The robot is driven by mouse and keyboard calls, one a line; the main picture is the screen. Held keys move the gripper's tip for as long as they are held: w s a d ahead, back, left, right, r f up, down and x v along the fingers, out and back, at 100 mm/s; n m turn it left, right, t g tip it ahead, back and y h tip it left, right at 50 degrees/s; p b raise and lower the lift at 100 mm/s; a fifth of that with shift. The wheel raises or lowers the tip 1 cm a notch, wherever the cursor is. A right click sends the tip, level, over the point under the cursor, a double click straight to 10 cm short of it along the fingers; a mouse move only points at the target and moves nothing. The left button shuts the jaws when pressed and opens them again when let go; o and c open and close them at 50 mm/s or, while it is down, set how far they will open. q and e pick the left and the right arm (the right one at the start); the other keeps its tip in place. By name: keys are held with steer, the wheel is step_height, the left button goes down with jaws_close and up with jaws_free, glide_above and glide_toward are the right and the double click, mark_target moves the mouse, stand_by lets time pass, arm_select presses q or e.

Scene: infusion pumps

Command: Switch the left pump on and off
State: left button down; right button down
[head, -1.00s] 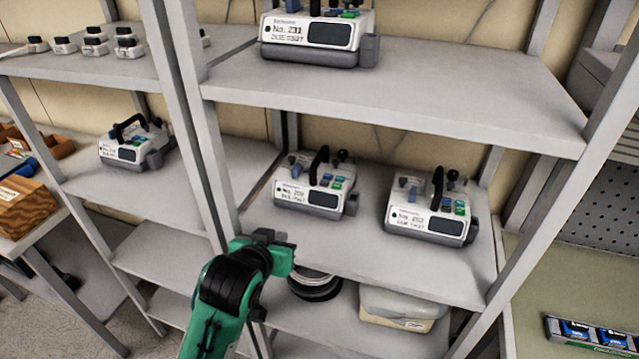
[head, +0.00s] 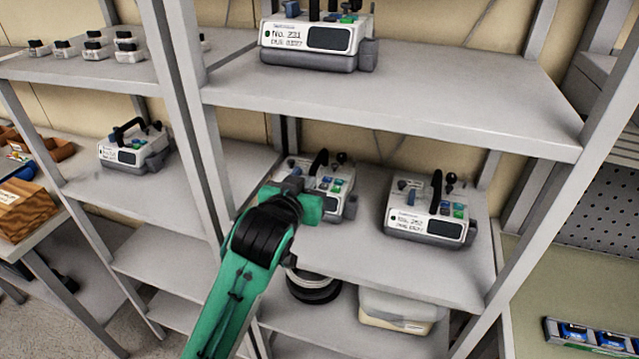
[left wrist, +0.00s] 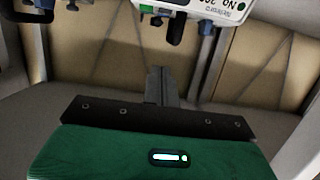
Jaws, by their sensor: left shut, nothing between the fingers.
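The left pump (head: 340,188) is a white and grey box with a black handle and blue and green keys. It stands on the middle shelf, left of a similar right pump (head: 425,225). My left gripper (head: 292,186) is in front of the left pump and hides the left and lower part of its front. In the left wrist view the gripper's fingers (left wrist: 160,85) are shut and empty. There, the pump's white face (left wrist: 200,8) is upside down at the top edge, beyond the fingertips, with a green dot. Contact cannot be told. My right gripper is not in view.
The shelf (head: 350,250) is bare between and in front of the two pumps. Another pump (head: 310,38) stands on the upper shelf, and one more (head: 130,152) on the left rack. A rack post (head: 190,110) rises left of my arm.

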arm_select(q)
steer(key=p, duration=0.2)
glide_above(320, 185)
steer(key=s, duration=0.3)
steer(key=f, duration=0.5)
steer(key=shift+w+p, duration=0.25)
steer(key=shift+p, duration=0.15)
steer(key=shift+a+f, duration=0.1)
steer(key=shift+f, duration=0.45)
